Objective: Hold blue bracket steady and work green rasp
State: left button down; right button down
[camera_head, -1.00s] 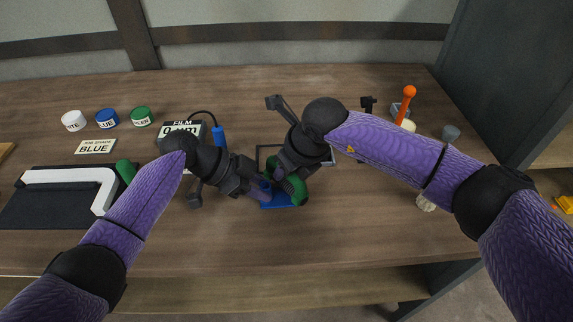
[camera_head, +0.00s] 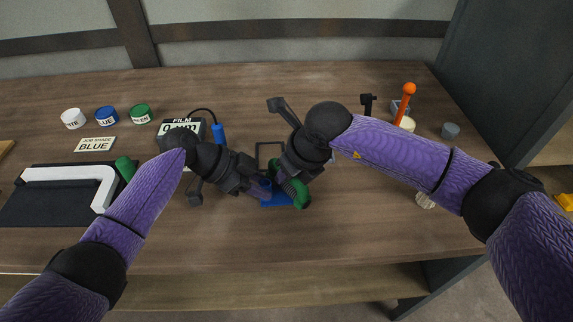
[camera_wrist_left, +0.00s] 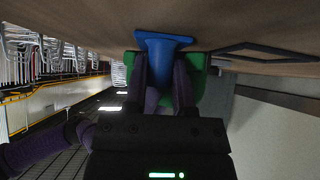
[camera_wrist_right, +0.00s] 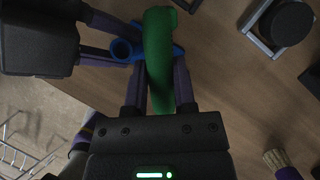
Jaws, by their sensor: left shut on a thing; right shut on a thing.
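The blue bracket (camera_head: 272,200) sits on the table at the middle, partly hidden by both grippers. My left gripper (camera_head: 262,188) is shut on it from the left; the left wrist view shows the bracket (camera_wrist_left: 163,42) between the fingers. The green rasp (camera_head: 301,194) is against the bracket's right side. My right gripper (camera_head: 290,182) is shut on the rasp, and the right wrist view shows the green rasp (camera_wrist_right: 158,60) between the fingers, across the blue bracket (camera_wrist_right: 122,50). The exact contact between rasp and bracket is hidden.
White, blue and green pots (camera_head: 107,117) and a BLUE card (camera_head: 95,145) are at the left. A dark mat (camera_head: 50,208) holds a white bracket-shaped piece (camera_head: 103,190). An orange-handled tool (camera_head: 407,98) stands at the right.

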pick_arm(q)
jog(key=shift+w, duration=0.15)
pick_arm(e)
jog(key=shift+s+a, duration=0.1)
jog(key=shift+s, duration=0.1)
notch_tip(320, 180, up, 4)
jog(key=shift+r, duration=0.1)
jog(key=shift+w, duration=0.1)
pick_arm(q)
jog(key=shift+c, duration=1.8)
grip_release()
jog(key=v, duration=0.7)
jog(key=shift+a+r, duration=0.15)
jog(key=shift+a, duration=0.1)
